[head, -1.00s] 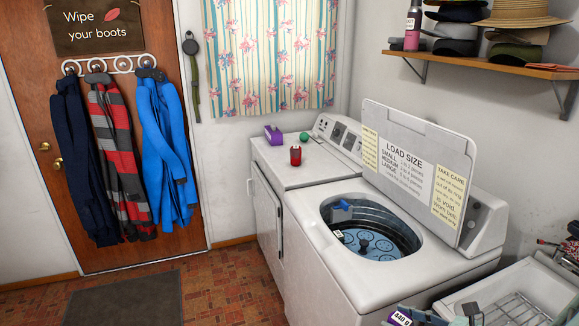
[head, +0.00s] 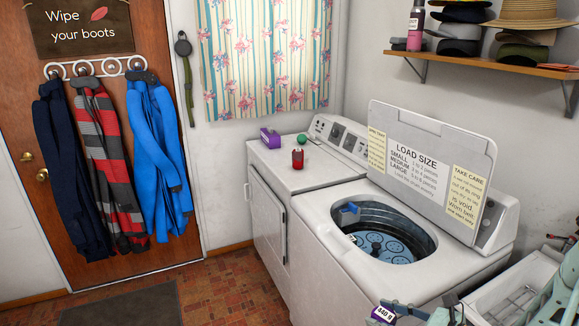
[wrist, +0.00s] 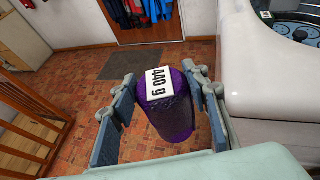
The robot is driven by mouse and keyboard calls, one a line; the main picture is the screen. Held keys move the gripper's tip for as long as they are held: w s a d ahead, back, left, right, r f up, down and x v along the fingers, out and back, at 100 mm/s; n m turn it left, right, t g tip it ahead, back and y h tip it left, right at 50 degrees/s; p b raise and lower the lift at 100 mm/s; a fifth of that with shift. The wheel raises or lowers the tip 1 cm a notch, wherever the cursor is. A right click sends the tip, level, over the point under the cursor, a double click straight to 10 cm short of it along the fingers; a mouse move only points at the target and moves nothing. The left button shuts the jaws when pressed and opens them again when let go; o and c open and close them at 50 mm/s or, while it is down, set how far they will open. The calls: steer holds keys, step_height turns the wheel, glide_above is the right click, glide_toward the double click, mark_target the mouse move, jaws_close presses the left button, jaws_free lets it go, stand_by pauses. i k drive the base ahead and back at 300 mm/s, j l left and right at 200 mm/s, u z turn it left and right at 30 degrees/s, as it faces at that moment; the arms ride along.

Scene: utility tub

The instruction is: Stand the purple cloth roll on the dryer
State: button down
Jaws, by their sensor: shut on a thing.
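The purple cloth roll (wrist: 175,122) is in my gripper (wrist: 160,78) in the wrist view, between the two fingers. A white "440 g" label is on its end. In the head view only the roll's labelled end (head: 381,314) shows at the bottom edge, beside my gripper (head: 402,311). The gripper is shut on the roll, in front of the washer and away from the dryer. The white dryer (head: 268,166) stands at the far left of the washer, its flat top partly clear.
On the dryer are a purple box (head: 270,138), a red container (head: 298,159) and a green ball (head: 302,139). The washer (head: 345,255) has its lid (head: 420,165) up and its tub open. A white sink (head: 500,292) is at right. The wooden door is at left.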

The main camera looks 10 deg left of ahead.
mark_target(282, 159)
steer(key=i+j, duration=0.1)
steer(key=j, duration=0.35)
steer(key=i+j, duration=0.15)
steer(key=j, duration=0.25)
steer(key=i+j, duration=0.1)
steer(key=j, duration=0.35)
steer(key=i+j, duration=0.45)
steer(key=i+j+z, duration=0.1)
steer(key=i+j, duration=0.35)
steer(key=j, duration=0.25)
steer(key=i+j, duration=0.5)
steer(key=i, duration=0.1)
